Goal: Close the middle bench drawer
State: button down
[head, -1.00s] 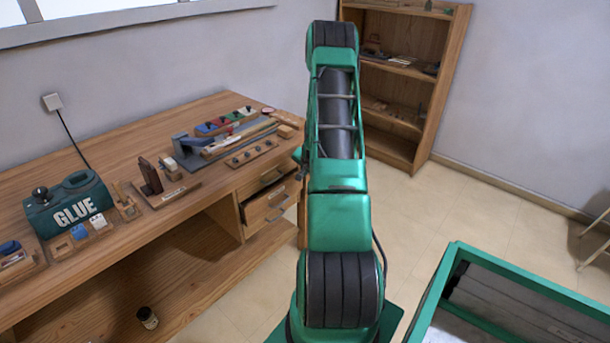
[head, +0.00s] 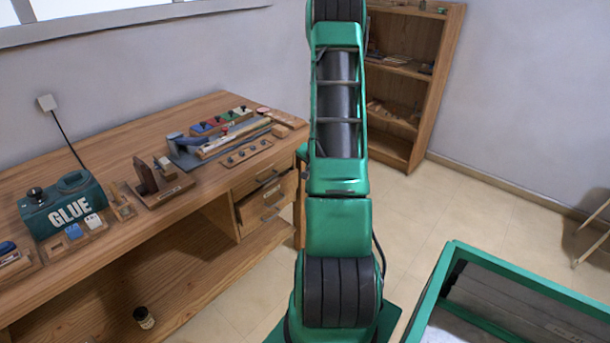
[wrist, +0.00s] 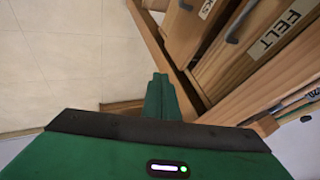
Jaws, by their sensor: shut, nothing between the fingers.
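The wooden middle bench drawer (head: 262,206) is in the right end of the bench, below the top drawer (head: 258,178). In the head view it stands partly pulled out, its front ahead of the top drawer's. In the wrist view, a drawer front labelled FELT (wrist: 262,50) and another with a label ending in KS (wrist: 190,25) show at upper right, with dark handles. My gripper (wrist: 160,80) has its green fingers together and empty, left of and close to the FELT front; I cannot tell whether it touches.
The workbench top (head: 120,140) holds a green glue box (head: 65,207), wooden blocks and tools. A jar (head: 144,317) stands on the lower shelf. A shelf unit (head: 420,80) stands behind, and a green-rimmed bin (head: 520,286) at lower right.

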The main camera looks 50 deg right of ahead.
jog(key=shift+v, duration=1)
jog(key=c, duration=2.3)
grip_release()
jog(key=shift+s+a+r, duration=0.1)
jog(key=shift+r, duration=0.05)
jog(key=o, duration=0.4)
jog(key=shift+s+a+f, duration=0.1)
jog(key=shift+s+f, duration=0.1)
jog(key=s+a+f+t+y, duration=0.2)
jog(key=a+f+y, duration=0.1)
jog(key=a+f, duration=0.4)
jog(key=s+a+f+t+y, duration=0.2)
jog(key=a+f+y, duration=0.15)
jog(key=f, duration=0.65)
jog(key=w+r+m+t+h, duration=0.1)
jog(key=w+r+t+h, duration=0.1)
jog(key=w+t, duration=0.4)
jog(key=w+h, duration=0.1)
jog(key=w, duration=0.4)
jog(key=shift+w+d+r, duration=0.2)
jog(key=shift+c, duration=0.2)
